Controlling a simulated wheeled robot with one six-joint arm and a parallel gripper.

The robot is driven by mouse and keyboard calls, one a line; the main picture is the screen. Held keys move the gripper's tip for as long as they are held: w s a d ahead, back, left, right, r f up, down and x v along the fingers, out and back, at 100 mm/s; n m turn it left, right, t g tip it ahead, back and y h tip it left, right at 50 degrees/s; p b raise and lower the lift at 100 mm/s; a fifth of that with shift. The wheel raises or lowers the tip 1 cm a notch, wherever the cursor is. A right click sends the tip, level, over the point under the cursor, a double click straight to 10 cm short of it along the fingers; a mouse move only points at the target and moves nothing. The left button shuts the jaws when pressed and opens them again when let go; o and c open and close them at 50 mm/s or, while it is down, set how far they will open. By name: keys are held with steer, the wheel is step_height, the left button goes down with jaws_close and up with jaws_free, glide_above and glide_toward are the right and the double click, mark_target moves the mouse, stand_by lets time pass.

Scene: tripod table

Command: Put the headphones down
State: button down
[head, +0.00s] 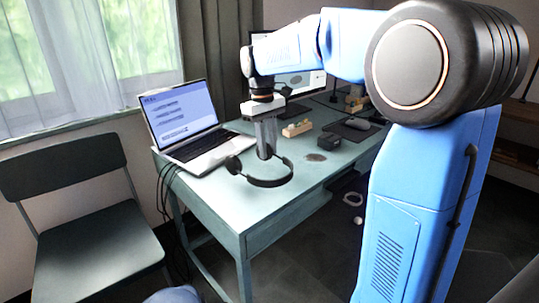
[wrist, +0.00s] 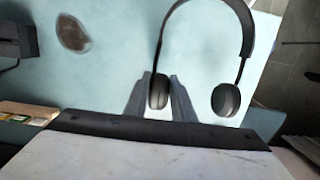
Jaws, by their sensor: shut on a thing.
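The black headphones (head: 270,182) are at the front part of the pale blue-green table (head: 209,194) in the head view. In the wrist view, the headband (wrist: 247,22) curves away at the top and one ear cup (wrist: 226,100) hangs free at the right. My gripper (head: 265,152) points down over the table. In the wrist view its fingers (wrist: 159,98) are shut on the other ear cup (wrist: 158,90). I cannot tell whether the headphones touch the tabletop.
An open laptop (head: 185,125) stands at the table's left. A dark box (head: 329,142), a wooden holder (head: 297,128) and a mouse on a dark pad (head: 352,130) are farther back. A dark round patch (head: 315,157) lies right of the gripper. A chair (head: 80,215) stands left.

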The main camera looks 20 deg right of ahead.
steer(key=shift+f, duration=1.6)
steer(key=c, duration=1.5)
jaws_free()
steer(key=shift+f, duration=0.1)
steer(key=r, duration=0.8)
steer(key=w+r, duration=0.1)
steer(key=r, duration=0.3)
steer(key=shift+w+a+r, duration=0.1)
steer(key=shift+a, duration=0.15)
steer(key=s+d+f+m+t, duration=0.1)
steer(key=s+f+t, duration=0.1)
steer(key=s+f, duration=0.4)
steer(key=s+d+f+m+t, duration=0.1)
steer(key=s+f, duration=0.4)
steer(key=s, duration=1)
steer(key=s+d+f+m+t, duration=0.2)
steer(key=s+f, duration=0.4)
steer(key=s, duration=0.5)
steer(key=shift+f+t+y, duration=0.3)
steer(key=shift+f+t, duration=0.05)
steer(key=shift+t, duration=0.15)
